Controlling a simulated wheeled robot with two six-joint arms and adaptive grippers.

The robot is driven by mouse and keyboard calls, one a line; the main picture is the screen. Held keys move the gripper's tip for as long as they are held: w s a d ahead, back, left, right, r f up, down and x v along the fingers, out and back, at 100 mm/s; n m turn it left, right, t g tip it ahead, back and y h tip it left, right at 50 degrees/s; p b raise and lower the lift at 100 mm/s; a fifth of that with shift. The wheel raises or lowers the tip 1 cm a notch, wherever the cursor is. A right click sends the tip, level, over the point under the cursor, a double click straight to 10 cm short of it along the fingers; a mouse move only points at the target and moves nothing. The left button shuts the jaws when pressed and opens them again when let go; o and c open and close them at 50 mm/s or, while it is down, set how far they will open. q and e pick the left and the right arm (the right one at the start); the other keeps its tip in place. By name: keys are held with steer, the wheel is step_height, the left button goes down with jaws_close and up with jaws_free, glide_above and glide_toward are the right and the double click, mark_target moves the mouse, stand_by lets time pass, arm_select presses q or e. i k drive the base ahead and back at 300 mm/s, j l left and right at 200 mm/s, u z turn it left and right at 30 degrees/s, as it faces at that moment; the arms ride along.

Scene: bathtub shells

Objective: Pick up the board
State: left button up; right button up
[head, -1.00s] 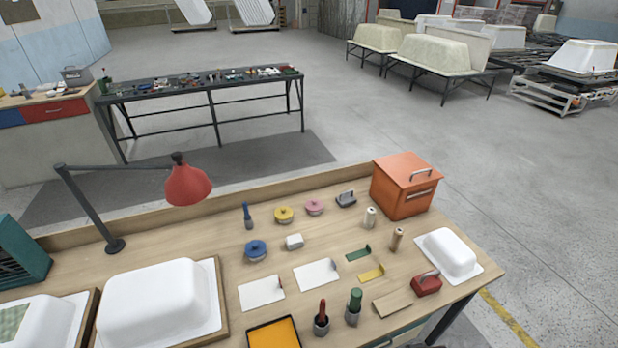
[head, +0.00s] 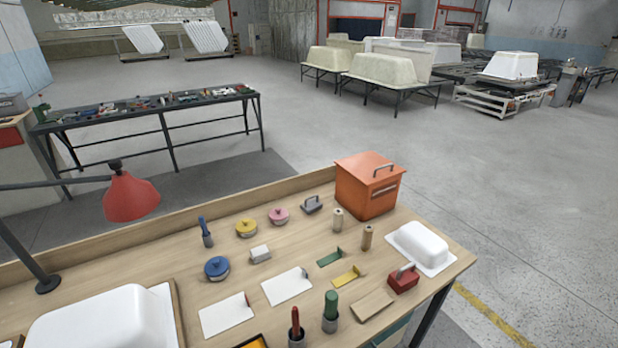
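The frames do not show which flat piece is the task's board. Neither of my grippers is in view.
Cups holding a red tool (head: 296,330) and a green tool (head: 330,312) stand left of the wooden board. A white tub model (head: 420,246) and orange box (head: 367,186) sit beyond. A red lamp (head: 131,196) overhangs the left side.

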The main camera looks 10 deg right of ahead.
mark_target(366, 307)
steer(key=l+z, duration=0.15)
steer(key=z, duration=0.65)
steer(key=i+l, duration=0.1)
steer(key=l, duration=0.25)
